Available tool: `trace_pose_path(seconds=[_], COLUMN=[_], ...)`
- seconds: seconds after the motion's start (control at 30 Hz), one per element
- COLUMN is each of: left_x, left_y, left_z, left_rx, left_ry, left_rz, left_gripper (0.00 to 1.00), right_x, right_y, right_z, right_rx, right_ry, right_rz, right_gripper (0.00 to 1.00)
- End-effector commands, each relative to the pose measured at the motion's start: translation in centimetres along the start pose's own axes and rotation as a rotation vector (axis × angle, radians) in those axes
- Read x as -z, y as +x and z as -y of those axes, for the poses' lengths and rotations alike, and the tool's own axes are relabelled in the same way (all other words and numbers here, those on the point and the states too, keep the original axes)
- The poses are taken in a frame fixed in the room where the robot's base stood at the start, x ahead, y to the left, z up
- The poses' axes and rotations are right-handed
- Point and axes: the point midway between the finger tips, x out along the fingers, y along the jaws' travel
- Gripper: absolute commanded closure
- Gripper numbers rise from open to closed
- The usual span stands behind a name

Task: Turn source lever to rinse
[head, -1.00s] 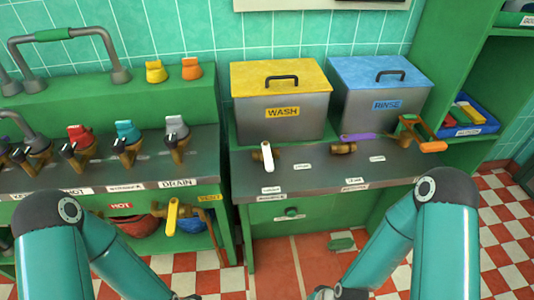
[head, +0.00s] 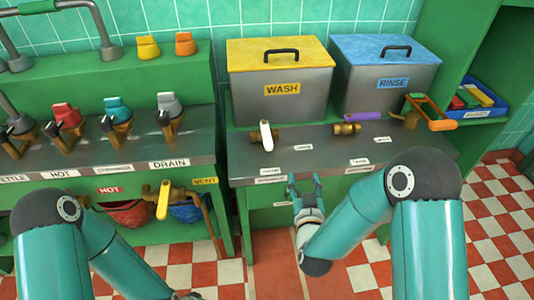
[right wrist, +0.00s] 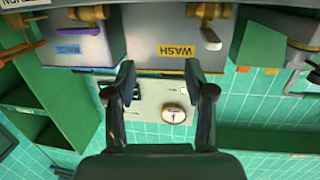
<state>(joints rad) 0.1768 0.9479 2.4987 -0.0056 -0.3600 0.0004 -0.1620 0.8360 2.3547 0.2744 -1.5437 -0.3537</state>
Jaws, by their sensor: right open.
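A white lever (head: 266,136) on a brass valve points down toward the counter's front edge, below the WASH bin (head: 280,100). A purple lever (head: 363,116) on another brass valve lies sideways, pointing right, below the RINSE bin (head: 385,95). I cannot tell by a readable label which one is the source lever. My right gripper (head: 304,180) is open and empty, just in front of the counter edge, below and right of the white lever. In the right wrist view, the scene is upside down; the white lever (right wrist: 210,36) and purple lever (right wrist: 78,31) show beyond the open fingers (right wrist: 160,70).
An orange-handled fitting (head: 430,112) stands at the counter's right end. A yellow lever (head: 163,200) sits on the lower valve at left. Several tap valves line the DRAIN counter (head: 190,162). The counter around the white and purple levers is mostly clear.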

Motion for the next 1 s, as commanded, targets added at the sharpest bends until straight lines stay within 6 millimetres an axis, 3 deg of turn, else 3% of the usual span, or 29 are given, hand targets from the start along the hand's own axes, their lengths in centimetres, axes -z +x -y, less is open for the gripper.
trace_pose_path(seconds=[0.03, 0.2, 0.47, 1.0], left_x=[0.0, 0.1, 0.1, 0.1], left_y=[2.2, 3.9, 3.5, 2.2], left_z=[0.8, 1.4, 1.3, 0.8], left_rx=[0.000, 0.000, 0.000, 0.000], left_ry=[0.000, 0.000, 0.000, 0.000], left_rz=[-0.001, -0.001, -0.002, -0.001], left_gripper=[0.60, 0.60, 0.60, 0.60], right_x=[-0.3, 0.8, 1.4, 2.5], right_y=[0.1, -0.8, 0.2, 10.7], right_z=[2.0, 6.4, 7.7, 9.0], right_rx=[0.029, 0.112, 0.133, 0.132], right_ry=[0.004, 0.010, 0.011, 0.011], right_rz=[-0.048, -0.105, -0.112, -0.111], right_gripper=[0.46, 0.46, 0.46, 0.46])
